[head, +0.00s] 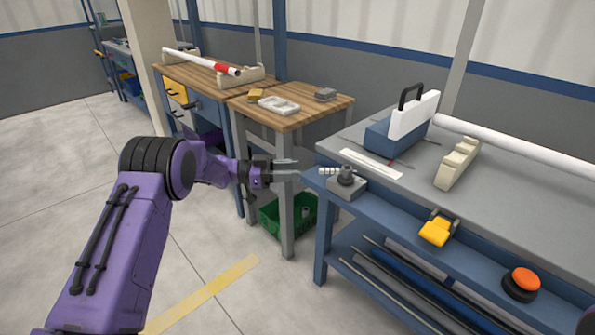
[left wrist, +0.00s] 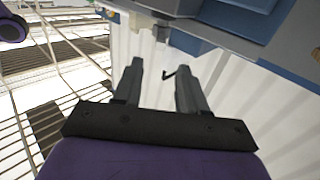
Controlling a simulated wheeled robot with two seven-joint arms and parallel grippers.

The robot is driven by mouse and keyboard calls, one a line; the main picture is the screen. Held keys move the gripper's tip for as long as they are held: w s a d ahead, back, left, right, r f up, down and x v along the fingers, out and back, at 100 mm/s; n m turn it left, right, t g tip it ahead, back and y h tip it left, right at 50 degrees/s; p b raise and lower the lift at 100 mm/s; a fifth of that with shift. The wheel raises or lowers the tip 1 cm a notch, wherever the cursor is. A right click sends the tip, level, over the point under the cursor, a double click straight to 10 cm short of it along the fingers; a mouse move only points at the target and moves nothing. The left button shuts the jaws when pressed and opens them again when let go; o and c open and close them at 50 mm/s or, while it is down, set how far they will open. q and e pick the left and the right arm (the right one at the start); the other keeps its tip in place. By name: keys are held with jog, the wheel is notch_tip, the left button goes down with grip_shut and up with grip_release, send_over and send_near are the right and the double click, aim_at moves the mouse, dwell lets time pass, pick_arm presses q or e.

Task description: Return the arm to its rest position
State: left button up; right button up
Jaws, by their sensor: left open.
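My left arm (head: 125,235) is purple and reaches in from the left in the head view. Its left gripper (head: 298,170) is open and empty, in front of the wooden table and left of the blue workbench's corner. In the left wrist view, both fingers of the left gripper (left wrist: 158,85) are apart with nothing between them. A white pipe (head: 530,152) lies on the grey bench, resting on a cream cradle (head: 457,165). Another white pipe with a red band (head: 205,62) rests on cradles on the wooden table. My right gripper is not in view.
The blue workbench (head: 420,205) fills the right, with a vise (head: 347,183), blue toolbox (head: 385,138), yellow clamp (head: 436,231) and orange button (head: 524,279). A wooden table (head: 310,113) stands behind the gripper, with a green crate (head: 285,215) below. Floor at left is clear.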

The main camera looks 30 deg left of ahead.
pick_arm(q)
notch_tip(320, 180, down, 10)
jog(key=a+n+t+y+p, duration=0.2)
jog(key=n+t+y, duration=0.6)
jog(key=n+y, duration=0.25)
jog(key=s+d+f+n+g+y+p, duration=0.15)
jog(key=s+f+n+g+y, duration=0.35)
jog(key=s+f, duration=0.65)
jog(key=s+d+f+n+g+y+p, duration=0.1)
jog(key=s+g+y+p, duration=0.1)
jog(key=s, duration=1.3)
jog(key=s+d+f+n+g+y+p, duration=0.1)
jog(key=s+g+p, duration=0.3)
jog(key=s, duration=1.2)
jog(key=n+g, duration=0.1)
jog(key=g, duration=0.1)
jog(key=shift+s+d+g+y, duration=0.2)
jog(key=shift+s+g+y, duration=0.1)
jog(key=shift+y, duration=0.05)
jog(key=shift+f+n, duration=0.1)
jog(key=shift+n, duration=0.15)
